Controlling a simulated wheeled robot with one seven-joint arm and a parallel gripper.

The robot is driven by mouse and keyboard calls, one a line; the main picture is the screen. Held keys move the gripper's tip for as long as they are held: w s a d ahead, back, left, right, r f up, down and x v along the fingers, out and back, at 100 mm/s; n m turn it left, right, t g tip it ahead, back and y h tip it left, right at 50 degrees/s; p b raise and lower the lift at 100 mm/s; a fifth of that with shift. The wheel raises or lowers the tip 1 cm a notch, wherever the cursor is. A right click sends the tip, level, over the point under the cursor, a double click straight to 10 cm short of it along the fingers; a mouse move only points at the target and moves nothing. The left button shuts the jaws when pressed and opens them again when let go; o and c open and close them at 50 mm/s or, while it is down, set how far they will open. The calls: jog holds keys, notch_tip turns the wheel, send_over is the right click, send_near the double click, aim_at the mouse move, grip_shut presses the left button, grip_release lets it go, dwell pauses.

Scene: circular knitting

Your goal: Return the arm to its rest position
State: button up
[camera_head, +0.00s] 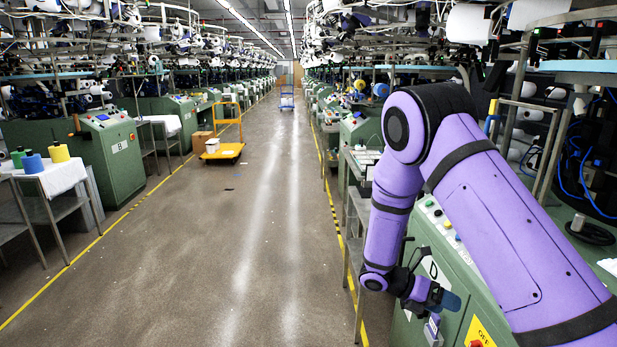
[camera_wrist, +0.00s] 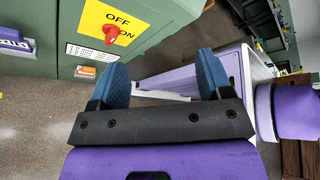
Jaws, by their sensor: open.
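My purple arm reaches down from the right side of the head view, bent at its elbow, with the forearm hanging. My gripper (camera_head: 447,299) is low beside the green machine cabinet (camera_head: 437,262) marked D. In the wrist view my gripper (camera_wrist: 160,72) has its two blue fingers wide apart with nothing between them. A yellow plate (camera_wrist: 97,15) marked OFF and ON, with a red knob (camera_wrist: 111,35), is on the green cabinet at the upper left, apart from the fingers. The red knob (camera_head: 476,344) shows only partly at the bottom of the head view.
A metal side table (camera_head: 357,205) stands just beyond my forearm. The grey aisle floor (camera_head: 240,260) to the left is clear. A yellow cart (camera_head: 222,150) stands farther down it. A table with yarn cones (camera_head: 60,153) is at the far left.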

jog(key=s+r+m+t+y, duration=0.1)
jog(key=s+r+m+y, duration=0.2)
jog(key=r+m, duration=0.35)
jog(key=s+r+m+y, duration=0.3)
jog(key=s+r, duration=0.1)
jog(key=r, duration=0.5)
jog(key=s+r+m+t+y, duration=0.1)
jog(key=s+r+m+y, duration=0.2)
jog(key=r, duration=0.5)
jog(key=s+a+r+m+t+y, duration=0.1)
jog(key=s+r+m+t+y, duration=0.1)
jog(key=s+r+m, duration=0.3)
jog(key=s+a+r+m+t+y, duration=0.1)
jog(key=s+r+m+t+y, duration=0.1)
jog(key=s+r+m+t, duration=0.3)
jog(key=shift+s+r+m, duration=0.55)
jog(key=shift+s+m, duration=0.9)
jog(key=shift+s, duration=1.8)
